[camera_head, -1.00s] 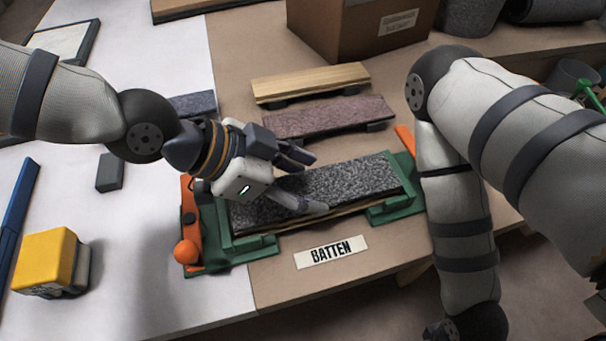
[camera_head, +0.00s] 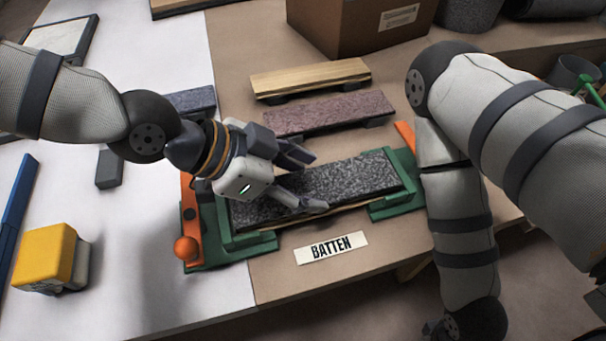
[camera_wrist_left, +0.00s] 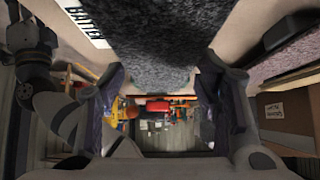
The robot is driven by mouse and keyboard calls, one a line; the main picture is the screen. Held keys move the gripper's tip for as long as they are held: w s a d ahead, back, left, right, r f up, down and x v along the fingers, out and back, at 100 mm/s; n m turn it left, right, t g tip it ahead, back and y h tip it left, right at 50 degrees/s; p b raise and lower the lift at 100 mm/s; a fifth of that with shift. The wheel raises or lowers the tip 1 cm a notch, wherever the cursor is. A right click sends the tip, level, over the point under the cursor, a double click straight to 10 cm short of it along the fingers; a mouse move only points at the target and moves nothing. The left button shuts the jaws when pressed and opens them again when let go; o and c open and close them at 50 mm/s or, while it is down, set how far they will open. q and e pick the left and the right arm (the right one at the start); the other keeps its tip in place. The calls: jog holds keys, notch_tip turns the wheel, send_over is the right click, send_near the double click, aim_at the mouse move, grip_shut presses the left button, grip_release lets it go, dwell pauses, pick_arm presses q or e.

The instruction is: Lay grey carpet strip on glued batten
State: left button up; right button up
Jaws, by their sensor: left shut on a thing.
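The grey carpet strip (camera_head: 340,178) is a dark speckled strip lying lengthwise along the batten in the green holder (camera_head: 250,243). The batten's pale wooden edge (camera_head: 350,205) shows below the strip's near side; no glue can be seen. My left gripper (camera_head: 312,180) comes in from the left and is shut on the strip, one finger on its far side and one on its near side. In the left wrist view the strip (camera_wrist_left: 155,45) runs between the two fingers.
A "BATTEN" label (camera_head: 331,247) lies in front of the holder. Behind stand a mauve carpeted batten (camera_head: 330,116), a bare wooden batten (camera_head: 310,79) and a cardboard box (camera_head: 350,25). An orange lever (camera_head: 189,220) is at the holder's left. A yellow block (camera_head: 46,256) stands at left.

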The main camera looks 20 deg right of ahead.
pick_arm(q)
jog(key=shift+f, duration=0.15)
dwell(0.3)
jog(key=o, duration=1.2)
jog(key=shift+o, duration=0.2)
jog(key=shift+r+p, duration=0.8)
jog(key=shift+r, duration=2.75)
pick_arm(e)
jog(key=shift+w+r+t, duration=0.4)
jog(key=shift+w+r, duration=0.55)
pick_arm(q)
jog(key=shift+f, duration=0.1)
